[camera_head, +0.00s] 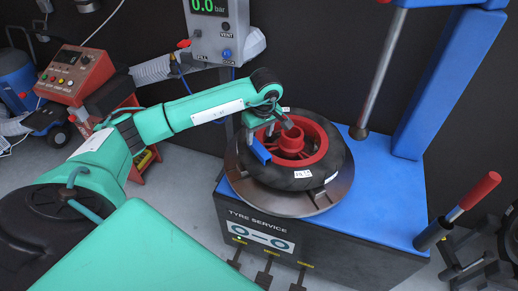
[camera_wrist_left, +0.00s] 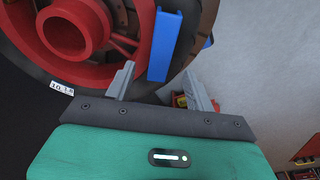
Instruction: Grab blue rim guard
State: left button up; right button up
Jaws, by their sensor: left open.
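The blue rim guard (camera_head: 258,149) sits at the left edge of the red rim (camera_head: 318,152), against the black tyre (camera_head: 325,176). In the left wrist view the guard (camera_wrist_left: 165,46) is a long blue piece whose lower end appears between my fingertips. My left gripper (camera_head: 277,124) is over the left side of the wheel, beside the guard. In the left wrist view my left gripper (camera_wrist_left: 158,75) is open, with nothing held between its fingers. Whether a finger touches the guard is unclear. My right gripper is out of view.
The wheel lies on a round turntable (camera_head: 286,206) on the blue-topped tyre machine (camera_head: 370,215). A metal post (camera_head: 379,70) and blue column (camera_head: 450,75) stand to the right. A red-handled lever (camera_head: 473,198) is at the front right. A gauge box (camera_head: 219,30) stands behind.

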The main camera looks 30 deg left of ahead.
aim_at(259, 148)
pick_arm(q)
notch_tip(259, 148, down, 5)
jog(key=shift+s+r+p, duration=0.1)
jog(key=shift+r+p, duration=0.05)
jog(key=shift+p, duration=0.4)
jog(key=shift+f, duration=0.45)
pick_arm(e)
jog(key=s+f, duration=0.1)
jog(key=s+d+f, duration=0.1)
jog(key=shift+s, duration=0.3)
pick_arm(q)
jog(key=c, duration=1)
